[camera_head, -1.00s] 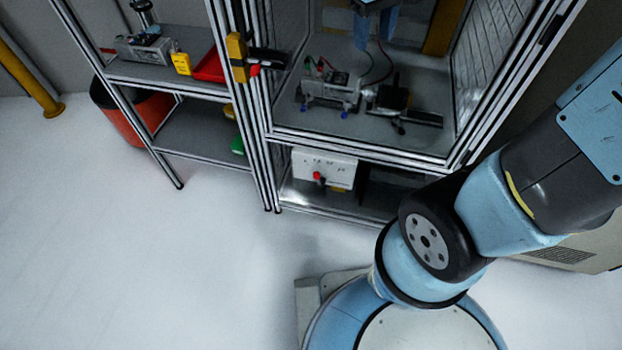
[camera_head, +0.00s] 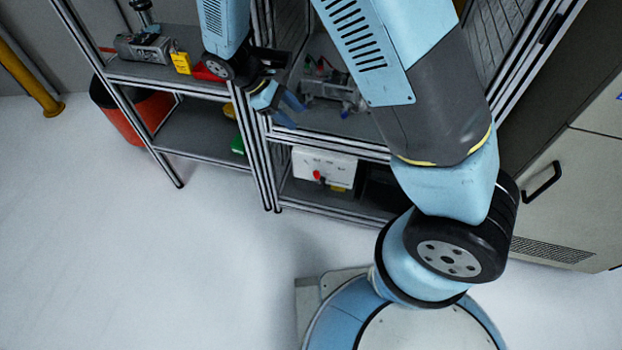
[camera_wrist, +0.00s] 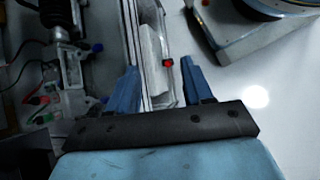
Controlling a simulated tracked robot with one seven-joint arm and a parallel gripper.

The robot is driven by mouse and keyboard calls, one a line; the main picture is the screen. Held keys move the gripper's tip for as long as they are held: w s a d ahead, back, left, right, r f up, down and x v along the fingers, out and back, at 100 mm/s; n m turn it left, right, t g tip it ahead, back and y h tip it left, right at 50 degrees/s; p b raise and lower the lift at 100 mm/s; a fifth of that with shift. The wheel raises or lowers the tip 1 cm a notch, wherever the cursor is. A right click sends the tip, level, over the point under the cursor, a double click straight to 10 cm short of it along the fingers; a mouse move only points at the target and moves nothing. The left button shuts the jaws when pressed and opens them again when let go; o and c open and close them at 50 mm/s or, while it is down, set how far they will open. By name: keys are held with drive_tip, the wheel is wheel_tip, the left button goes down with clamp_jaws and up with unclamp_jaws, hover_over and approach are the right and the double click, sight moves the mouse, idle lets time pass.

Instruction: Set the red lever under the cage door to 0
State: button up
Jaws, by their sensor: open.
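The red lever (camera_head: 318,176) is on the front of a white control box (camera_head: 335,166) on the lower shelf, under the cage. The lever's setting is too small to read. My gripper (camera_head: 293,113) is open and empty, in front of the cage's lower left edge, above and left of the lever in the head view. In the wrist view, the blue fingers (camera_wrist: 158,66) are spread, and the red lever (camera_wrist: 167,63) shows between them, farther off and not touched. The white box (camera_wrist: 152,55) is seen edge-on there. My arm covers much of the cage door.
A shelf rack at left holds a grey device (camera_head: 143,47), a yellow padlock-like item (camera_head: 181,62) and a red bin (camera_head: 207,72). A red-and-black bin (camera_head: 140,118) stands behind it. A grey cabinet (camera_head: 575,190) is at right. The floor at left is clear.

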drive_tip(key=s+a+f+n+t+h, duration=0.2)
drive_tip(key=a+f+n+h, duration=0.15)
drive_tip(key=f, duration=0.55)
drive_tip(key=s+a+f+n+t+h, duration=0.2)
drive_tip(key=s+f+n, duration=0.15)
drive_tip(key=f, duration=0.55)
drive_tip(key=n+t, duration=0.9)
approach(318, 177)
drive_tip(key=w+x, duration=0.1)
drive_tip(key=x, duration=0.7)
drive_tip(key=shift+a, duration=0.3)
drive_tip(key=shift+f+m, duration=0.1)
drive_tip(key=shift+m, duration=0.2)
clamp_jaws()
